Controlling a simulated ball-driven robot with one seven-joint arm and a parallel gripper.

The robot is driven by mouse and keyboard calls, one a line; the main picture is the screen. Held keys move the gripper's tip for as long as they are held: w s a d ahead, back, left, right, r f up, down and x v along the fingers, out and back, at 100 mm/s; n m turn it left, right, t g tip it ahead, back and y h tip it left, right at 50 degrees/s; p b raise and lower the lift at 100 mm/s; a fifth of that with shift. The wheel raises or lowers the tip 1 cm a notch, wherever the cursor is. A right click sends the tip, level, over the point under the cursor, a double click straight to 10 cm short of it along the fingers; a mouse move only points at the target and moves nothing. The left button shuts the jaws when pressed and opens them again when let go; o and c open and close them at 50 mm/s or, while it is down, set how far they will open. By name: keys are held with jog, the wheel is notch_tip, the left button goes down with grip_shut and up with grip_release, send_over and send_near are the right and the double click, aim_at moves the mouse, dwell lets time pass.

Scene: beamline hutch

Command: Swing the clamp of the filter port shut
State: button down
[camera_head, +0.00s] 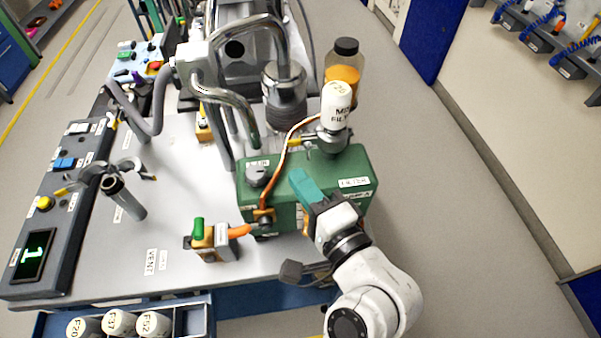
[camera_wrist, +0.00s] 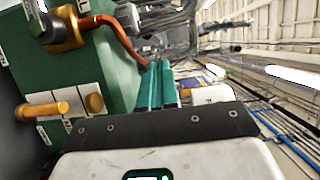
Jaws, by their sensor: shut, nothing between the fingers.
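A white canister labelled as a filter (camera_head: 336,104) stands upright on a metal port at the back of the green pump box (camera_head: 352,168). A metal clamp (camera_head: 332,139) sits around the port below the canister. A piece with a yellow end sticks out to its left; I cannot tell how far the clamp is open. My gripper (camera_head: 302,182), with teal fingers, is shut and empty at the near side of the box, short of the clamp. In the wrist view, the fingers (camera_wrist: 161,86) lie beside the green box (camera_wrist: 95,75); the clamp is not clearly visible there.
An orange-brown cable (camera_head: 290,150) runs over the box. A bottle with a dark cap (camera_head: 343,62) and bent metal pipes (camera_head: 240,40) stand behind. A small green-handled valve (camera_head: 208,235) is at the front left. Open floor (camera_head: 450,200) lies to the right.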

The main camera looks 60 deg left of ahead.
jog(key=s+d+b, duration=0.1)
jog(key=s+d, duration=0.2)
jog(key=d, duration=0.4)
jog(key=shift+d+b, duration=0.3)
jog(key=shift+d, duration=0.05)
jog(key=shift+s+r, duration=0.1)
